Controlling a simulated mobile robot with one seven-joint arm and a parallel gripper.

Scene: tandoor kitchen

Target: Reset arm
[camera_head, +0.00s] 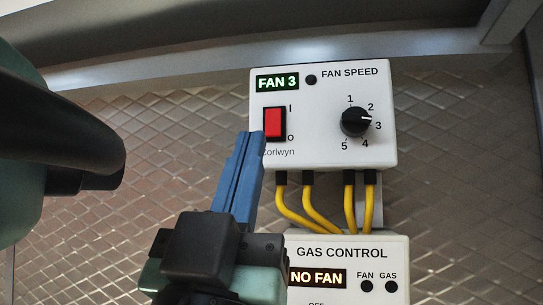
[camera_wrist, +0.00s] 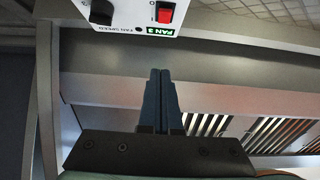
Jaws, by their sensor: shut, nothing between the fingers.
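My gripper (camera_head: 251,140) has blue fingers that are pressed together, with nothing between them. In the head view its tips overlap the lower left of the white fan speed box, just below and left of the red rocker switch (camera_head: 273,123). In the wrist view the closed fingers (camera_wrist: 160,75) point up towards the box (camera_wrist: 125,12), with a visible gap to the red switch (camera_wrist: 165,12). Whether the tips touch anything cannot be told from the head view. The fan box (camera_head: 325,152) shows a green "FAN 3" display (camera_head: 277,82) and a black knob (camera_head: 356,121) pointing between 2 and 3.
A gas control box (camera_head: 350,250) with a "NO FAN" display (camera_head: 317,278) sits below, joined by several yellow cables (camera_head: 290,208). A quilted metal wall (camera_head: 180,130) lies behind. A metal hood edge (camera_head: 170,70) runs above. The wrist view shows slatted vents (camera_wrist: 270,132).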

